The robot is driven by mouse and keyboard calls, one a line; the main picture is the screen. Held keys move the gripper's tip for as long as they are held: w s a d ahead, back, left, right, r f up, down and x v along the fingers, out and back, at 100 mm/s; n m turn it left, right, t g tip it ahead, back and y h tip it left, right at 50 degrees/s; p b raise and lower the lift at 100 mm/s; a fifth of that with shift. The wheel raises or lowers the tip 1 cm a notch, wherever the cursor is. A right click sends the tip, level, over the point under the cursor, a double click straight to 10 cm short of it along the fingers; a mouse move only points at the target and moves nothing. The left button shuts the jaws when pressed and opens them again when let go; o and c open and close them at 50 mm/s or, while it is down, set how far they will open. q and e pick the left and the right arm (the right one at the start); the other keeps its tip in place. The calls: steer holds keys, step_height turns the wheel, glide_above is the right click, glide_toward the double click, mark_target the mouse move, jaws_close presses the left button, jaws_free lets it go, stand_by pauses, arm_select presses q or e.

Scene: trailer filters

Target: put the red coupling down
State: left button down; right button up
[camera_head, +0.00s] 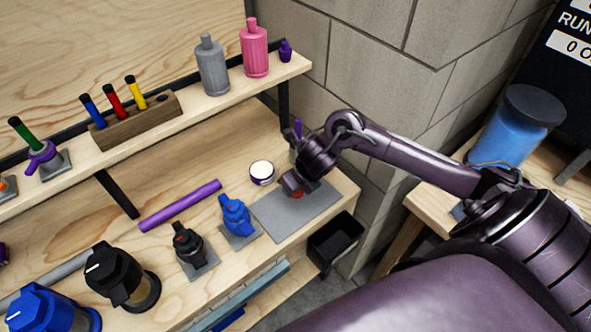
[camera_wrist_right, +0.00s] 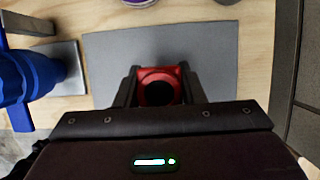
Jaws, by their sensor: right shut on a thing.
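The red coupling (camera_wrist_right: 160,86) is a short red ring with a dark round opening. It sits between the two fingers of my right gripper (camera_wrist_right: 158,88), which is shut on it, over the grey mat (camera_wrist_right: 210,45). In the head view only a small red part of the coupling (camera_head: 297,194) shows below my right gripper (camera_head: 296,190); the hand hides the rest. The grey mat (camera_head: 280,217) lies at the right end of the bench. I cannot tell whether the coupling touches the mat. My left gripper is not in view.
A blue fitting on a grey plate (camera_head: 236,215) stands left of the mat. A white-topped round jar (camera_head: 262,172) stands behind it, and a purple rod (camera_head: 180,205) lies further left. A black bin (camera_head: 336,243) hangs at the bench's right front. The mat's front part is clear.

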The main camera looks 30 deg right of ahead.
step_height(320, 180, down, 4)
steer(key=shift+f, duration=0.15)
steer(key=o, duration=1)
steer(key=v, duration=1.2)
